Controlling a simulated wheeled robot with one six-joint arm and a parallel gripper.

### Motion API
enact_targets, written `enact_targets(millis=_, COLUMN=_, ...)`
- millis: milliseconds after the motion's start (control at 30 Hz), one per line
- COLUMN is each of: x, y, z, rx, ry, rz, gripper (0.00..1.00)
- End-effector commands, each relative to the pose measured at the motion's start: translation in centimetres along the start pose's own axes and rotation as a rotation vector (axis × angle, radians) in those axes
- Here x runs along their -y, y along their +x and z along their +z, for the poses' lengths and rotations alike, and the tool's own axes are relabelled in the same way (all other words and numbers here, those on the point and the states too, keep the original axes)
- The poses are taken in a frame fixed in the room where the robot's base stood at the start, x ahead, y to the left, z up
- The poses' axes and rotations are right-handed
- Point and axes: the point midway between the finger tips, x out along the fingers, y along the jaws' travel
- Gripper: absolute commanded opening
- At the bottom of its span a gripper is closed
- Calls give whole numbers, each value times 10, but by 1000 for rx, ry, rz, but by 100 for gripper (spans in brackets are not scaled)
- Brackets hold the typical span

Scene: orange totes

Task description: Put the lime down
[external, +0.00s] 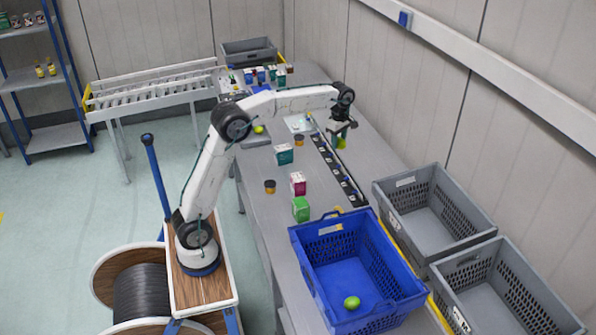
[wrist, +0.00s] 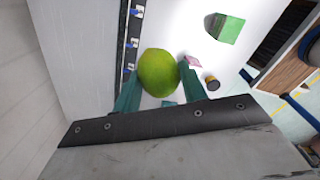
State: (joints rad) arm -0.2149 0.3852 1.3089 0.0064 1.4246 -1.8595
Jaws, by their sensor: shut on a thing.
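My gripper (wrist: 158,88) is shut on a yellow-green lime (wrist: 159,72), which sits between the two teal fingers in the wrist view. In the external view my gripper (external: 341,132) is stretched out over the far part of the grey table (external: 245,190), beside a dark strip with small parts. The held lime (external: 341,143) shows just below the fingers, above the table. Another green lime (external: 352,302) lies in the blue tote (external: 375,262) at the front. A further yellow-green fruit (external: 258,129) lies on the table left of my gripper.
Several boxes stand on the table: a teal box (external: 284,154), a pink box (external: 298,184) and a green box (external: 301,209). Small orange-and-black jars (external: 270,186) stand near them. Two grey totes (external: 435,212) stand right of the blue tote. A conveyor (external: 155,92) is at the back left.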

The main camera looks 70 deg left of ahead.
Motion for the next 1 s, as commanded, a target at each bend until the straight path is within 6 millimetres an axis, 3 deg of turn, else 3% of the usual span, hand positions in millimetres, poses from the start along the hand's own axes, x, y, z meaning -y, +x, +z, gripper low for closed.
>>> enact_targets(millis=33, x=11, y=0, z=31, rx=1, ry=47, rz=0, gripper=19)
enact_targets(millis=200, x=51, y=-2, z=115, rx=4, ry=178, rz=0, gripper=19)
enact_targets(millis=367, x=100, y=-3, z=188, rx=7, ry=301, rz=-1, gripper=19)
enact_targets(millis=600, x=189, y=-5, z=282, rx=12, ry=485, rz=-2, gripper=19)
enact_targets(millis=800, x=254, y=-6, z=331, rx=14, ry=600, rz=-2, gripper=19)
enact_targets(millis=1000, x=297, y=-7, z=356, rx=15, ry=672, rz=-3, gripper=19)
